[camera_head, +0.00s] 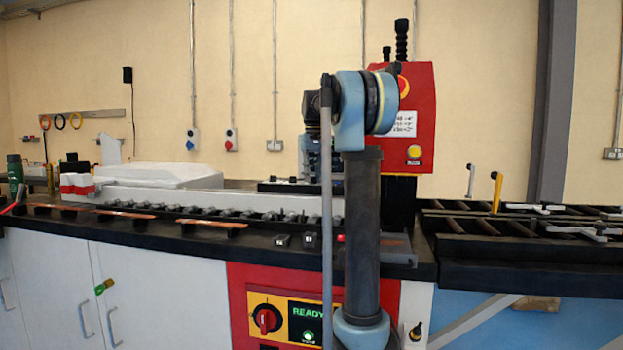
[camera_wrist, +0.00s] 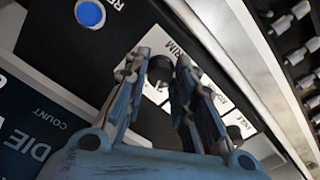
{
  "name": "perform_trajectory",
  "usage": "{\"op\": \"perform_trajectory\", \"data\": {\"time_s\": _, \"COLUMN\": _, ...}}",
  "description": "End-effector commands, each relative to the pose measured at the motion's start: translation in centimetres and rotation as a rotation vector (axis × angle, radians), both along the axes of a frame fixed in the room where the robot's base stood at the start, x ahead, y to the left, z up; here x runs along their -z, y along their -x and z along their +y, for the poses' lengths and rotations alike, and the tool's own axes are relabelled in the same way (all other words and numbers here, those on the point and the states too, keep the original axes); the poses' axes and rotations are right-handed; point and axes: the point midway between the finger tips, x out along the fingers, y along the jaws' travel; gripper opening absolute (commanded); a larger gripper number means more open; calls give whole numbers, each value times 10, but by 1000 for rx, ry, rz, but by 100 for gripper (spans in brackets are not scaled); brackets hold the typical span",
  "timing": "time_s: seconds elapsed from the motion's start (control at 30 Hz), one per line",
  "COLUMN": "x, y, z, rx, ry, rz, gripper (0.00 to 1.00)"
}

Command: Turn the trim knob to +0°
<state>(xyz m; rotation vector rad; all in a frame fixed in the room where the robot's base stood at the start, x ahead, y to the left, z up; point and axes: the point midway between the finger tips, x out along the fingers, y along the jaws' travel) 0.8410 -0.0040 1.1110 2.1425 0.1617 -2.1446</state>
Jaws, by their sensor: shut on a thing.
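In the wrist view, the trim knob (camera_wrist: 160,72) is a small dark round knob on a panel, beside the printed word TRIM and pale scale marks. My gripper (camera_wrist: 159,66) has one finger on each side of the knob and is shut on it. The fingers cover part of the scale, and I cannot read which mark the knob points to. In the head view my own arm hides the knob and most of the gripper, in front of the red machine housing (camera_head: 421,120).
A blue round button (camera_wrist: 90,13) and a display with the words DIE and COUNT (camera_wrist: 30,135) lie near the gripper. A metal rail and rollers (camera_wrist: 292,22) run along the right. In the head view, a red rotary switch (camera_head: 267,319) sits below the worktop beside a READY display (camera_head: 304,320).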

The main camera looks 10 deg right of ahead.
Motion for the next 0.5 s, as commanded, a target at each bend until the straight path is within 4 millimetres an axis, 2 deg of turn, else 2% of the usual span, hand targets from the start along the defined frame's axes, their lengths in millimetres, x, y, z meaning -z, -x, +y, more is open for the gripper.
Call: {"op": "perform_trajectory", "data": {"time_s": 0.5, "x": 1, "y": -3, "z": 0, "rx": -490, "ry": 1, "rz": -8, "gripper": 0}}
